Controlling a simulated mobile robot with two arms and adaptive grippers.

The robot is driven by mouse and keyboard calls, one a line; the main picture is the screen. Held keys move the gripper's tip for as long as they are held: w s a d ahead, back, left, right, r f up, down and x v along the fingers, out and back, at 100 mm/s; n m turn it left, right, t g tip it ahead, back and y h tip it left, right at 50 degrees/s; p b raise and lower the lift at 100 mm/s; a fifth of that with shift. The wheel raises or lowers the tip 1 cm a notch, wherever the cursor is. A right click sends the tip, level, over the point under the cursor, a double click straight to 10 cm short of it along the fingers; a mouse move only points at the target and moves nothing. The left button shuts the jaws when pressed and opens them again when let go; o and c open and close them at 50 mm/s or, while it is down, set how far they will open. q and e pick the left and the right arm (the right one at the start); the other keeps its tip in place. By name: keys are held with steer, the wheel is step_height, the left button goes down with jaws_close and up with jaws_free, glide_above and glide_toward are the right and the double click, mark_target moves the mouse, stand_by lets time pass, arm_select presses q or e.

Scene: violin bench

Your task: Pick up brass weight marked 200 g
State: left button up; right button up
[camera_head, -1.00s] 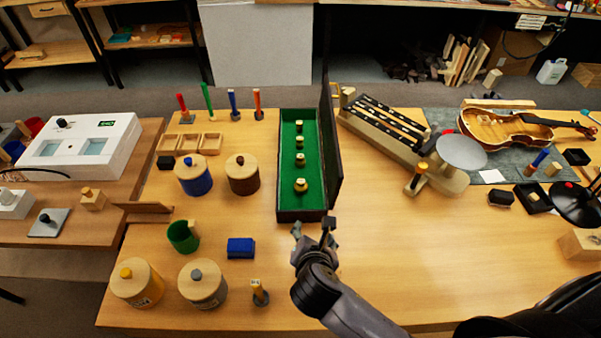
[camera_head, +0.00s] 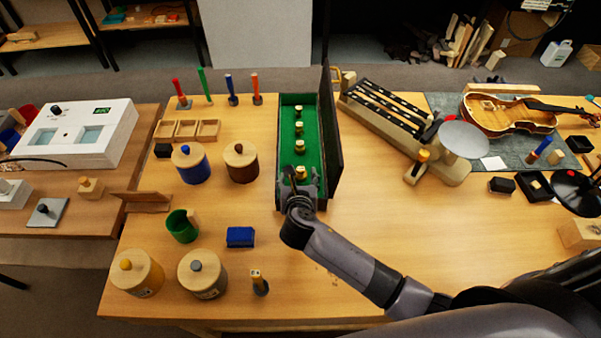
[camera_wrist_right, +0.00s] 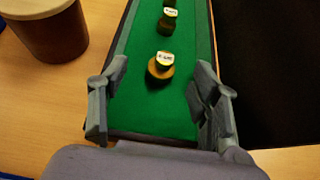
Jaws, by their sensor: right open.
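Several brass weights stand upright in a row in a long green-lined box (camera_head: 287,128). The nearest and largest brass weight (camera_head: 301,172) also shows in the right wrist view (camera_wrist_right: 160,70) with a pale label on its knob. I cannot read the mark for sure. A smaller brass weight (camera_wrist_right: 168,20) stands beyond it. My right gripper (camera_head: 301,183) is over the near end of the box. In the wrist view its spread fingers (camera_wrist_right: 157,82) lie either side of the nearest weight, with green lining visible between. It holds nothing. My left gripper is not in view.
The box's dark lid (camera_head: 331,140) stands open along its right side. A brown canister (camera_head: 240,165) and a blue canister (camera_head: 190,166) stand left of the box. The table right of the box's near end is clear.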

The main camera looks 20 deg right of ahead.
mark_target(301, 170)
steer(key=shift+d+x, duration=0.2)
steer(key=shift+x, duration=1.2)
steer(key=shift+d+x, duration=0.15)
steer(key=shift+x, duration=1.3)
steer(key=shift+s+f, duration=0.15)
steer(key=shift+s, duration=0.05)
jaws_close()
